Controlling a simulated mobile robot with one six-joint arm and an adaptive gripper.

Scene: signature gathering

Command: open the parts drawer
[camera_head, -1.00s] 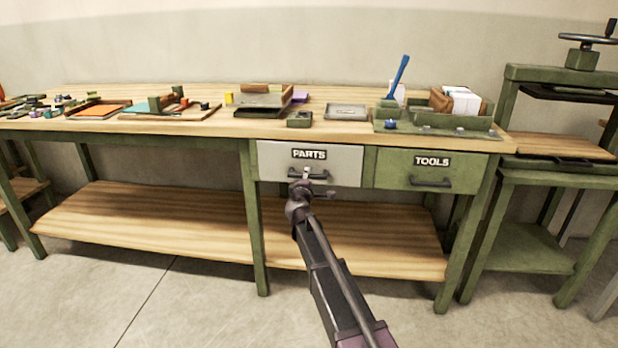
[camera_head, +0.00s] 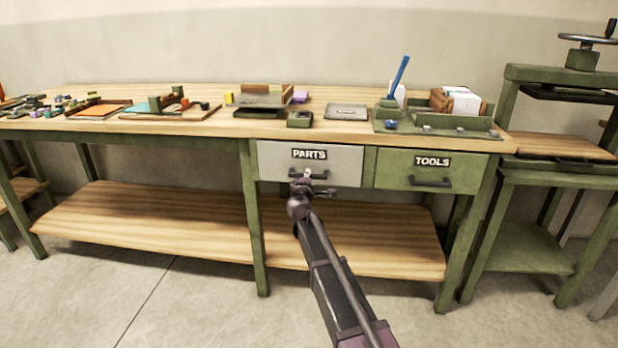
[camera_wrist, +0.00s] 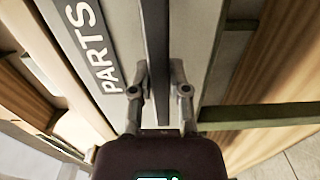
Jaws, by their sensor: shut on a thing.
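The parts drawer (camera_head: 344,166) has a light grey front with a black PARTS label and sits under the workbench top. Its front looks flush with the bench, so it appears shut. Its dark bar handle (camera_head: 322,176) is partly hidden by my gripper (camera_head: 306,180). In the wrist view the handle (camera_wrist: 155,40) runs up the picture between the two fingers of my gripper (camera_wrist: 160,88), which is shut on it. The PARTS label lies to the left there.
The green tools drawer (camera_head: 405,168) is just right of the parts drawer and is shut. The bench top (camera_head: 225,125) holds trays and small parts. A lower wooden shelf (camera_head: 150,220) runs beneath. A green press stand (camera_head: 530,180) stands at the right. The floor in front is clear.

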